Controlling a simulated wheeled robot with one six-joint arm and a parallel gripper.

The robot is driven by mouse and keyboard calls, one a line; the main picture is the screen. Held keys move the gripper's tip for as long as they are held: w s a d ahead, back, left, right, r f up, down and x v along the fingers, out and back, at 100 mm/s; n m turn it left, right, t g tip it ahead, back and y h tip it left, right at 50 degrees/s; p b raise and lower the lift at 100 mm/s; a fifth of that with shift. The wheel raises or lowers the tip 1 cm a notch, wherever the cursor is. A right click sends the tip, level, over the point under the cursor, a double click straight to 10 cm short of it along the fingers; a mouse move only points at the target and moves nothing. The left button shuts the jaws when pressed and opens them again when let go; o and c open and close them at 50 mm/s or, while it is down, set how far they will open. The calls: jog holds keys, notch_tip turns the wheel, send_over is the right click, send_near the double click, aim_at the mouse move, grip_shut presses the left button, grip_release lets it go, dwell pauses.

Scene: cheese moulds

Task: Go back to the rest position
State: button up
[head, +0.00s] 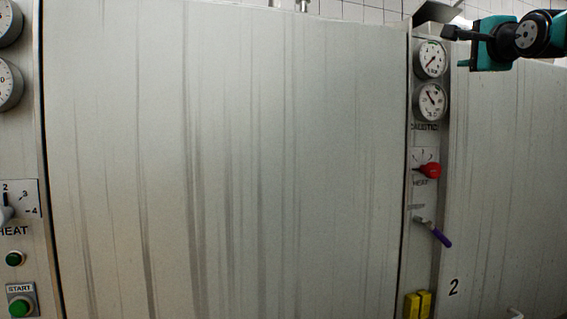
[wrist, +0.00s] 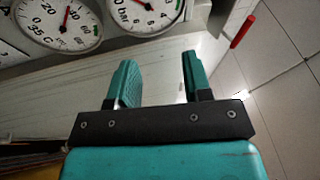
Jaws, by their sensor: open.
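My gripper (wrist: 157,68) shows in the wrist view with its two teal fingers apart and nothing between them. Beyond the fingers is a pale, streaked metal surface, and the fingers do not appear to hold anything. In the head view, part of my teal and black arm (head: 492,45) is at the top right, in front of the panel's upper edge and the right-hand vat. The fingertips are hard to make out there.
A narrow control panel carries two gauges (head: 431,80), a red knob (head: 432,170), a purple-handled lever (head: 441,237) and yellow blocks (head: 417,304). A large streaked metal wall (head: 230,160) fills the middle. The wrist view shows a red rod (wrist: 242,31) beside floor tiles.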

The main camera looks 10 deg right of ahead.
jog(key=a+f+n+g+y, duration=0.5)
jog(key=a+f+n, duration=0.2)
jog(key=a+f, duration=0.75)
jog(key=s+a+f+n+g+y, duration=0.1)
jog(key=s+a+f+n+g, duration=0.15)
jog(key=f, duration=0.25)
jog(key=s+a+f+n+g+b, duration=0.1)
jog(key=s+a+f+n, duration=0.1)
jog(key=a+f, duration=0.3)
jog(key=s+a+f+n+g+y, duration=0.1)
jog(key=s+a+f+n+g, duration=0.15)
jog(key=f, duration=0.35)
jog(key=s+a+f+n+g, duration=0.2)
jog(key=s+f+n+g, duration=0.1)
jog(key=s, duration=0.5)
jog(key=s+a+f+n+g, duration=0.3)
jog(key=s+f+n, duration=0.2)
jog(key=s+f, duration=0.3)
jog(key=s+a+f+n+g+b, duration=0.1)
jog(key=s+a+f+n+g, duration=0.1)
jog(key=s+f+n, duration=0.2)
jog(key=s+f, duration=0.2)
jog(key=s, duration=0.2)
jog(key=shift+a+g, duration=0.3)
jog(key=shift+g, duration=0.1)
